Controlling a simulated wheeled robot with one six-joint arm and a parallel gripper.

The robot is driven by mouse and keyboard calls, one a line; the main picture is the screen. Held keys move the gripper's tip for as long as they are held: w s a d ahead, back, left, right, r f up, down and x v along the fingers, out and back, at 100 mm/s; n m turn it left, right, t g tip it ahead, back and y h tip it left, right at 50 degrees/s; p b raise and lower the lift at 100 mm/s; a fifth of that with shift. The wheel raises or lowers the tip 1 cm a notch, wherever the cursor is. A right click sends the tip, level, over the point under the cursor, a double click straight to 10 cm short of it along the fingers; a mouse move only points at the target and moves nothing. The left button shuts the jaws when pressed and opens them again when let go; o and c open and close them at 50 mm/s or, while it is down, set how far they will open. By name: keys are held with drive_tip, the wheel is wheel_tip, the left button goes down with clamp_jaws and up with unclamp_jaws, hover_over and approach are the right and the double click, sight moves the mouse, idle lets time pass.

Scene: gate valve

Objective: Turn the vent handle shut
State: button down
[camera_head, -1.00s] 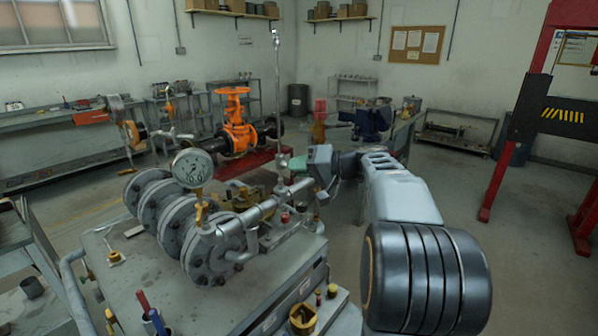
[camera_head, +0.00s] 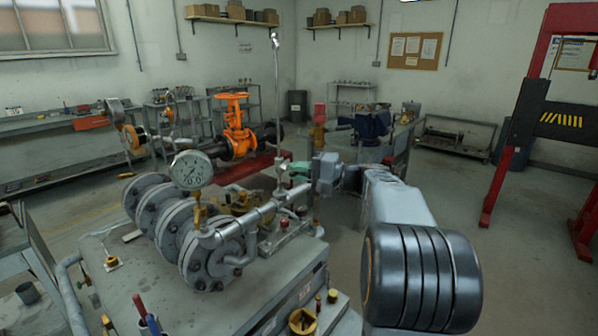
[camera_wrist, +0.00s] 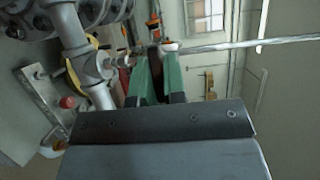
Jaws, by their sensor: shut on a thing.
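My gripper (camera_head: 290,170) has green fingers, which also show in the wrist view (camera_wrist: 158,78). They sit at the foot of a tall thin upright rod, just above the pipe assembly. The fingers are shut on a small dark part between them, which I take to be the vent handle (camera_wrist: 156,58). The fingers hide most of it, so its exact angle is unclear. The grey pipe fitting (camera_wrist: 92,66) stands left of the fingers in the wrist view. The rod (camera_head: 277,95) runs up from beside the fingertips.
A pressure gauge (camera_head: 190,170) and large grey flanges (camera_head: 206,250) stand left of my gripper on the metal bench (camera_head: 150,280). A red knob (camera_wrist: 68,102) is close to the fingers. An orange gate valve (camera_head: 236,130) stands behind. Open floor lies to the right.

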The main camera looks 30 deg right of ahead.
idle(0.4)
drive_tip(key=c, duration=1.2)
unclamp_jaws()
drive_tip(key=shift+d, duration=0.1)
drive_tip(key=b+v, duration=0.1)
drive_tip(key=v, duration=1.2)
drive_tip(key=shift+s+d, duration=0.25)
drive_tip(key=shift+s, duration=0.05)
